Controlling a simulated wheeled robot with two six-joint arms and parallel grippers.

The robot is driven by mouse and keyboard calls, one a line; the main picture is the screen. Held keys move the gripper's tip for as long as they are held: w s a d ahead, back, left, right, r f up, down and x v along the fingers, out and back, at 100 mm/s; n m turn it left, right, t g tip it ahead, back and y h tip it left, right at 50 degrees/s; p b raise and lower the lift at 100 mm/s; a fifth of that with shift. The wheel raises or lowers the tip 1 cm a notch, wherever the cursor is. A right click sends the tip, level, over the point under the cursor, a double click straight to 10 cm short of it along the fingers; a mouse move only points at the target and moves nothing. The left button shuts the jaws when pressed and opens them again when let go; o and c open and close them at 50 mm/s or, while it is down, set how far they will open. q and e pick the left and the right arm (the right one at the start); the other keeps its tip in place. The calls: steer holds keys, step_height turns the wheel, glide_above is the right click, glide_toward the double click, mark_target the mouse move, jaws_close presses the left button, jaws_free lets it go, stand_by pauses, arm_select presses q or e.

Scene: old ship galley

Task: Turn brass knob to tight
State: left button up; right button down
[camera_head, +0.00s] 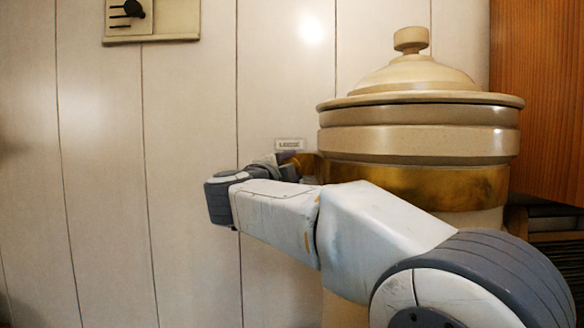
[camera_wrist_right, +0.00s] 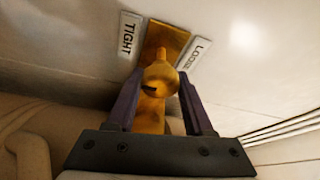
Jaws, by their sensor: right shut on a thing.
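The brass knob (camera_wrist_right: 158,80) sits on a brass plate (camera_wrist_right: 167,38) against the pale wall in the right wrist view. A TIGHT label (camera_wrist_right: 129,35) is left of the plate and a LOOSE label (camera_wrist_right: 196,53) is right of it. My right gripper (camera_wrist_right: 160,92) has one dark finger on each side of the knob and is shut on it. In the head view my right arm reaches left across the front of the jar, and its wrist hides most of the knob. The LOOSE label (camera_head: 289,144) shows just above it. My left gripper is not in view.
A large lidded cream jar (camera_head: 417,144) with a brass band (camera_head: 430,185) stands close behind my right arm. A wooden panel (camera_head: 540,90) is at the right. A small wall box with a black lever (camera_head: 128,12) is at the upper left. The wall at left is otherwise clear.

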steer(key=shift+d, duration=0.1)
steer(key=shift+c, duration=1.5)
jaws_free()
steer(key=r+b+v, duration=0.1)
steer(key=b+v, duration=0.3)
steer(key=v, duration=0.6)
steer(key=shift+s+f, duration=0.3)
steer(key=shift+f, duration=0.2)
